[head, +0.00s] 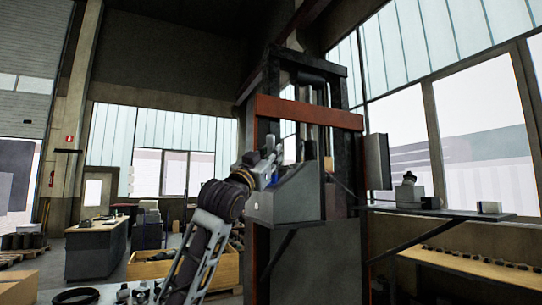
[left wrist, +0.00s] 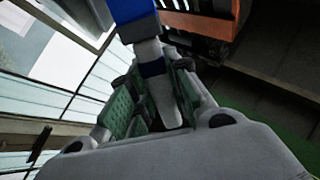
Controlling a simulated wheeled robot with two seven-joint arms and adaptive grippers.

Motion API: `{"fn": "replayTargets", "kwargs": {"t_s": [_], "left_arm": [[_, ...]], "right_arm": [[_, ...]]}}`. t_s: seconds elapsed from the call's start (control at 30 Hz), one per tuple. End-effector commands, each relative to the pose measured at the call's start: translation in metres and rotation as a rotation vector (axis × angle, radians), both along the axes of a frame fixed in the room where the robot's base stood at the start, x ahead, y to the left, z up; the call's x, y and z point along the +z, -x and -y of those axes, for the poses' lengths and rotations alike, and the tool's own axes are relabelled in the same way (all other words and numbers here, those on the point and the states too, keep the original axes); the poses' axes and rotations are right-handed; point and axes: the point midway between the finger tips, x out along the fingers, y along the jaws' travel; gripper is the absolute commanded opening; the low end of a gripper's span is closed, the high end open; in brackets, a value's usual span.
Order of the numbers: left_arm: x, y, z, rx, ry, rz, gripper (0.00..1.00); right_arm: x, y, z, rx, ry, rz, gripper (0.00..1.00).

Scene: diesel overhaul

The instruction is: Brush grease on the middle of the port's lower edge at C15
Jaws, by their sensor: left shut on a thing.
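My left gripper (head: 268,170) is raised at the near side of a grey sloped-top box (head: 293,198) on the dark press frame. In the left wrist view my left gripper (left wrist: 160,88) has its green-padded fingers shut on a white-and-blue tool (left wrist: 150,52). This is probably the grease brush; its bristles cannot be made out. A blue part of it also shows by the gripper in the head view (head: 272,178). I cannot make out the port, its lower edge or a C15 mark. My right gripper is not in view.
The press has an orange crossbeam (head: 308,112) above the box. A shelf (head: 450,213) with small items stands out at right, above a wooden bench (head: 465,265). A wooden crate (head: 150,268) and a desk (head: 95,250) stand at left.

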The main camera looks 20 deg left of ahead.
Motion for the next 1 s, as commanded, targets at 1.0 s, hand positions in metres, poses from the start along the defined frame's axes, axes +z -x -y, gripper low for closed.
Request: {"fn": "replayTargets", "kwargs": {"t_s": [1.0], "left_arm": [[0.0, -0.022, -0.026, 0.0, 0.0, 0.0, 0.0]], "right_arm": [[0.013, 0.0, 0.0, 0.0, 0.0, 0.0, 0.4]]}}
